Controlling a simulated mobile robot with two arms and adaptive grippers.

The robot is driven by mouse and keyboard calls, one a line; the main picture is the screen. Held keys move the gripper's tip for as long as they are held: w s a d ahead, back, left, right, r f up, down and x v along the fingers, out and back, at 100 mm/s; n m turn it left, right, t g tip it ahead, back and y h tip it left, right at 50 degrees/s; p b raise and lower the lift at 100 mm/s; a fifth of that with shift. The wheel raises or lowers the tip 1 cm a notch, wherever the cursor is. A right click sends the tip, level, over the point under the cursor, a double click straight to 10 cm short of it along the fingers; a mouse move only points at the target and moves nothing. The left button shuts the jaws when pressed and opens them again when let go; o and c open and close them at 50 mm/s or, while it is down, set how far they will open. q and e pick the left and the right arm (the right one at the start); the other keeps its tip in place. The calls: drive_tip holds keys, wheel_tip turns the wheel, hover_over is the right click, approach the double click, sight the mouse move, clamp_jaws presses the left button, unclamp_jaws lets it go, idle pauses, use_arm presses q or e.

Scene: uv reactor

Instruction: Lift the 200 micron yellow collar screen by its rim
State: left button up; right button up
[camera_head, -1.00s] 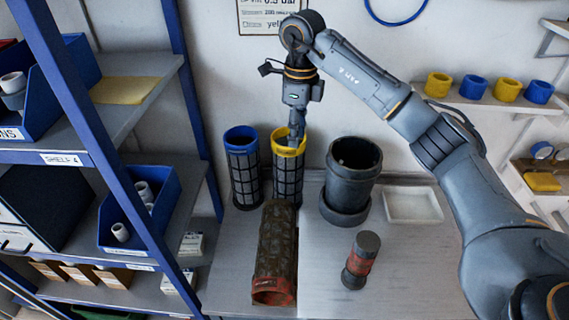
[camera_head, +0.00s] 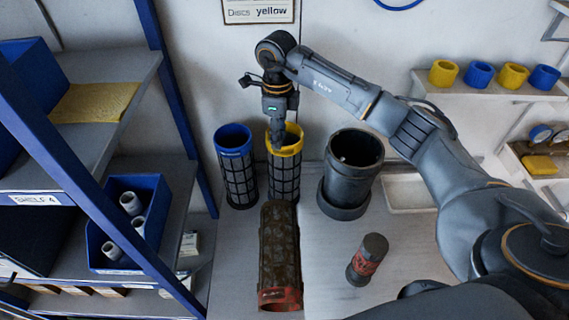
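The yellow collar screen (camera_head: 284,178) stands upright on the bench, a dark mesh cylinder with a yellow rim. My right gripper (camera_head: 277,145) points down at the left part of that rim, with its fingertips at or just inside the collar. The fingers are small and overlap the rim, so I cannot tell whether they grip it. The blue collar screen (camera_head: 238,175) stands upright just to the left, apart from the gripper. My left gripper is not in view.
A dirty screen with a red collar (camera_head: 279,262) lies in front of the yellow one. A dark grey housing (camera_head: 351,175) stands to the right, with a small red-banded cylinder (camera_head: 367,260) nearer. A white tray (camera_head: 407,192) lies behind right. Blue-framed shelving (camera_head: 95,190) fills the left.

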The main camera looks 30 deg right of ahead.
drive_tip(key=p, duration=0.4)
hover_over(281, 166)
wheel_tip(281, 166, down, 5)
drive_tip(key=shift+f, duration=0.1)
drive_tip(key=shift+w+f+b, duration=0.2)
drive_tip(key=shift+f+b, duration=0.1)
drive_tip(key=shift+s, duration=0.1)
clamp_jaws()
drive_tip(key=shift+r, duration=0.1)
